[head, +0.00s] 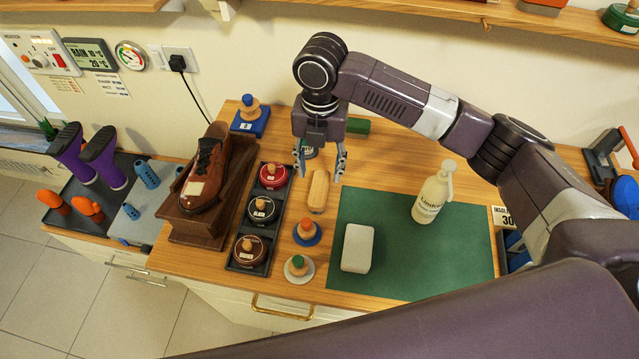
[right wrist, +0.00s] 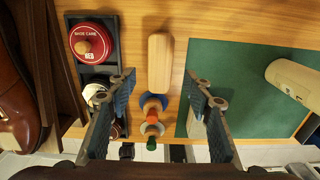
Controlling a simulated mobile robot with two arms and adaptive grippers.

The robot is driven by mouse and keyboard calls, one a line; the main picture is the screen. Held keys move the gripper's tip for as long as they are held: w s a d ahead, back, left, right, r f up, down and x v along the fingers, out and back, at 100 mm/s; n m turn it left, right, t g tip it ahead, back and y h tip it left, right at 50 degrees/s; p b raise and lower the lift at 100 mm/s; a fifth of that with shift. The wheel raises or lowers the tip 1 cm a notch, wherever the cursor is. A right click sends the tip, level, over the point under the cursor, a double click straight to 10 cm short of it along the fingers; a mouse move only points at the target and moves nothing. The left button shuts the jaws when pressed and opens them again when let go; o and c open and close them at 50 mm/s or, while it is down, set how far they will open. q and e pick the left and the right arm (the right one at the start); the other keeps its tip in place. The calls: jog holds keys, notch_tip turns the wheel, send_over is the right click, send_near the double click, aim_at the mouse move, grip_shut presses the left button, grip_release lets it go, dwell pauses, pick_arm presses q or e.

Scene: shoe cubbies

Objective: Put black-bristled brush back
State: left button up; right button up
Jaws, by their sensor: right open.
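A wooden-backed brush (head: 319,191) lies on the wooden counter between the dark polish tray and the green mat; its bristles face down and their colour is hidden. It also shows in the right wrist view (right wrist: 160,62). My right gripper (head: 322,162) is open and empty, pointing down above the counter close to the brush. In the right wrist view its fingers (right wrist: 163,88) are spread wide, with the brush lying between and beyond them. My left gripper is not in view.
The tray (head: 289,190) holds three round polish tins. Two small round daubers (head: 306,232) stand in front of the brush. The green mat (head: 455,262) carries a white block (head: 357,248) and a cream bottle (head: 430,197). A brown shoe (head: 205,170) rests on a wooden stand at left.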

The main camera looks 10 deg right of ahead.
aim_at(320, 186)
jog(key=shift+r+b, duration=0.3)
jog(key=shift+r, duration=1.9)
